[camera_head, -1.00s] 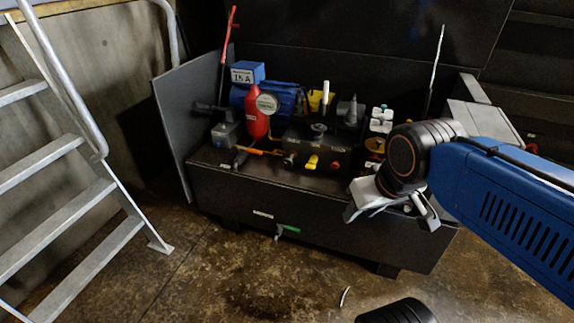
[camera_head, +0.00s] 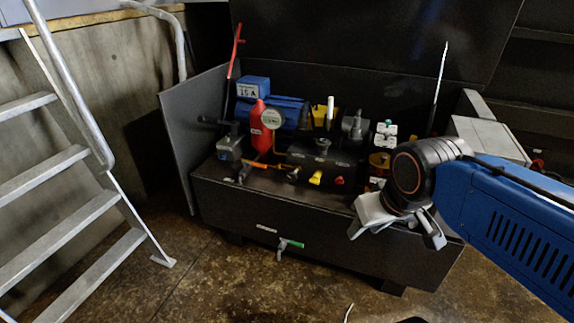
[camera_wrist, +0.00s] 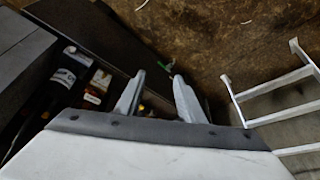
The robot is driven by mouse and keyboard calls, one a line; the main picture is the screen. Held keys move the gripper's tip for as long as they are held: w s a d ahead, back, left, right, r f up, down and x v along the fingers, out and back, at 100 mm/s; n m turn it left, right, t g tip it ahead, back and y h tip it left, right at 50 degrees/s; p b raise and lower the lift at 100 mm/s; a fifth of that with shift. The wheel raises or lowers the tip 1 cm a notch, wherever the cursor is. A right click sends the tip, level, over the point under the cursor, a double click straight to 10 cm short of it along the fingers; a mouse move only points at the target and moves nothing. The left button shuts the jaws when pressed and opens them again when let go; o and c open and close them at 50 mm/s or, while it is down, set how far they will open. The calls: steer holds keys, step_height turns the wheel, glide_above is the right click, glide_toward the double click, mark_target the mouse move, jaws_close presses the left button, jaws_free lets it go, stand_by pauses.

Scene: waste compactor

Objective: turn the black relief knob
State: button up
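The hydraulic unit sits in an open dark box (camera_head: 225,200). A dark round knob (camera_head: 323,143) stands on top of a black block (camera_head: 318,160) in its middle. A small brass fitting with a dark end (camera_head: 292,175) is at the block's front left. I cannot tell for sure which is the relief knob. A yellow knob (camera_head: 316,177) and a red knob (camera_head: 339,181) are at the block's front. My gripper (camera_head: 396,230) is open and empty, in front of the box's right part and to the right of these knobs. Its spread fingers show in the wrist view (camera_wrist: 158,78).
A red cylinder (camera_head: 261,128), a gauge (camera_head: 272,119) and a blue motor (camera_head: 292,110) stand at the left. A red-tipped lever (camera_head: 235,55) rises behind. A green-handled valve (camera_head: 291,243) sticks out of the front. A metal ladder (camera_head: 130,205) stands left.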

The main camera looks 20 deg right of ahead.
steer(key=o, duration=0.4)
steer(key=shift+o, duration=0.2)
steer(key=w+d+f+n+g+h, duration=0.5)
steer(key=w+d+f+h, duration=0.1)
steer(key=n+t+h, duration=0.5)
steer(key=n+t, duration=1)
steer(key=n, duration=0.9)
glide_toward(292, 179)
steer(key=x, duration=0.8)
steer(key=shift+a+r, duration=0.1)
steer(key=shift+c, duration=0.3)
steer(key=c, duration=1)
